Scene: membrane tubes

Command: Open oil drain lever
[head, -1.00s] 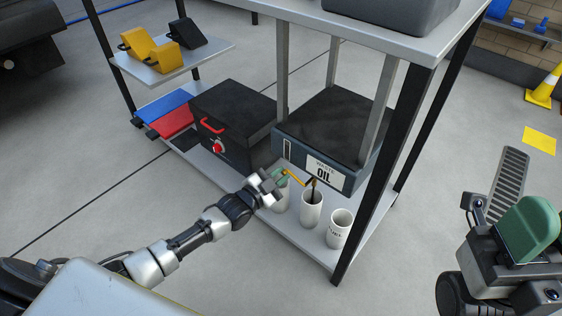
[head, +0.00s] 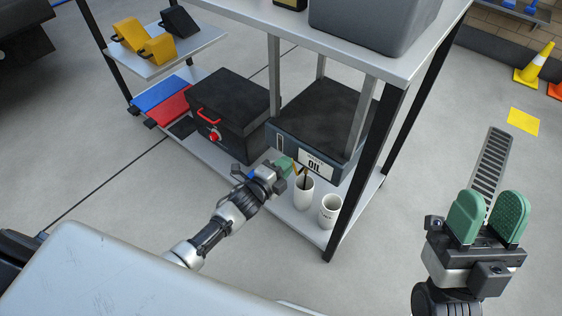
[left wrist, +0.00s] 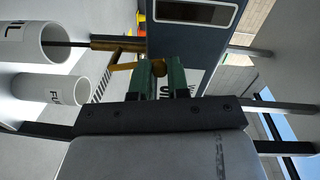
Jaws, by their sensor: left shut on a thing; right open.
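My right gripper (head: 487,217) is open and empty at the right, away from the rack.
A white cup marked FUEL (left wrist: 55,89) stands beside the OIL cup, near a dark rack post (head: 366,165). A black box with a red handle (head: 235,100) stands left of the tank. The upper shelf (head: 400,62) overhangs the tank. The floor in front is clear.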

